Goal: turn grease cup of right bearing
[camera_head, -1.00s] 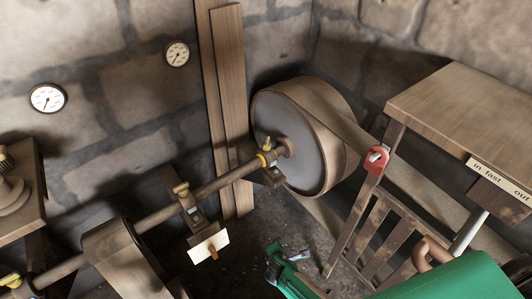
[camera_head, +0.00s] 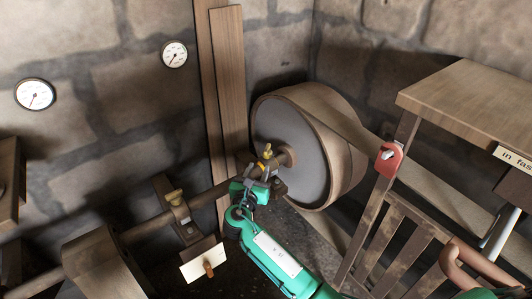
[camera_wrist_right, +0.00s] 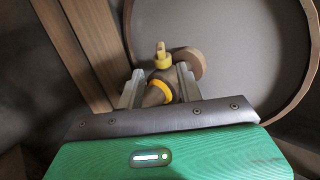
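The right bearing carries a small yellow grease cup (camera_head: 267,151) on top, beside the big pulley wheel. In the right wrist view the cup (camera_wrist_right: 161,50) stands upright beyond the fingertips, above a yellow ring (camera_wrist_right: 157,93) around the shaft. My right gripper (camera_head: 257,180) is at the bearing, just below the cup. In the right wrist view its two fingers (camera_wrist_right: 160,80) are apart, with the shaft and ring seen between them. I cannot tell whether either finger touches the bearing. My left gripper is not in view.
The pulley wheel (camera_head: 292,150) with its belt stands close behind the bearing.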

